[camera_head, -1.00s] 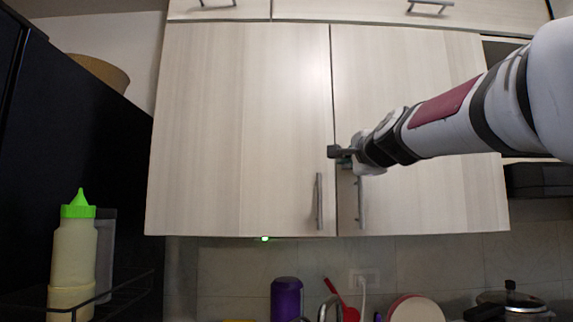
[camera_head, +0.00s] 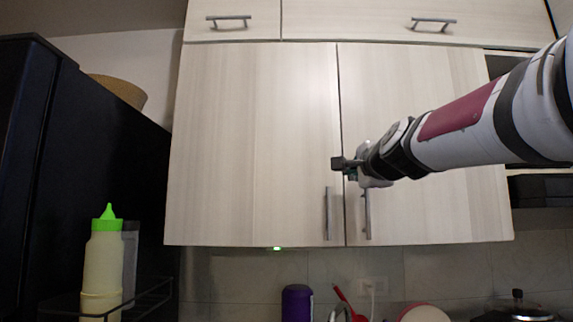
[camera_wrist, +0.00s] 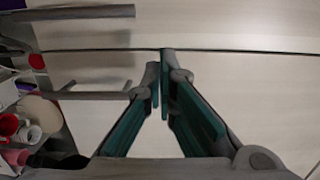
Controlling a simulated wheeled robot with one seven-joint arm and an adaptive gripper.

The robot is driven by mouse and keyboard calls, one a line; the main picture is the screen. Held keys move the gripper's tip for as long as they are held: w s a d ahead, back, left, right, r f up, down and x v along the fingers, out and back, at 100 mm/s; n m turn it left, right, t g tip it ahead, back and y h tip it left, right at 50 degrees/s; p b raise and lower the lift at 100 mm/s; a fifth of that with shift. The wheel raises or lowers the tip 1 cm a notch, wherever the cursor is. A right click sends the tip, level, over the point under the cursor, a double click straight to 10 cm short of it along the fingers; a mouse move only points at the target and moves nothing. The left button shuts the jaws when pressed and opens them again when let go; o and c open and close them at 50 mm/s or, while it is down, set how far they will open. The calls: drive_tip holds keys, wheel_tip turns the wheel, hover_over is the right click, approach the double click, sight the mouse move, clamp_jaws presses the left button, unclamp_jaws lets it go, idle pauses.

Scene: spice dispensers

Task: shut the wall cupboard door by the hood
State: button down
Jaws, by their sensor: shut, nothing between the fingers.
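The wall cupboard has two pale wood doors, a left door (camera_head: 255,140) and a right door (camera_head: 425,90) on the side of the hood (camera_head: 543,188). Both doors look flush, with a thin seam between them. Each has a vertical bar handle near its lower inner corner: the left handle (camera_head: 328,213) and the right handle (camera_head: 367,215). My gripper (camera_head: 338,164) is shut and empty at the seam, above the handles. In the wrist view my gripper (camera_wrist: 163,90) has its fingertips together close to the door surface; I cannot tell whether they touch it.
Upper cabinets (camera_head: 375,18) sit above the doors. A dark fridge (camera_head: 95,170) stands at left, with a green-capped bottle (camera_head: 103,262) on a wire rack. A purple container (camera_head: 297,302), a red utensil (camera_head: 345,300) and a pot (camera_head: 518,310) are below the cupboard.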

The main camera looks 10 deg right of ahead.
drive_tip(key=s+a+p, duration=0.4)
drive_tip(key=a, duration=0.2)
drive_tip(key=shift+s, duration=0.3)
drive_tip(key=shift+a+r, duration=0.1)
drive_tip(key=shift+a, duration=0.05)
drive_tip(key=s+a+f+n+g+y, duration=0.1)
drive_tip(key=s+a+f+n+g, duration=0.15)
drive_tip(key=s+f+n, duration=0.45)
drive_tip(key=s+a+f+n+g+y, duration=0.1)
drive_tip(key=s+f+n+g, duration=0.3)
drive_tip(key=s+f, duration=0.65)
drive_tip(key=s+d+f+n+g, duration=0.3)
drive_tip(key=s+f+n+g, duration=0.3)
drive_tip(key=s+f, duration=1)
wheel_tip(320, 180, down, 3)
drive_tip(key=shift+s+d+r+n+g+h, duration=0.2)
drive_tip(key=shift+n+g+h, duration=0.2)
drive_tip(key=shift+n, duration=0.5)
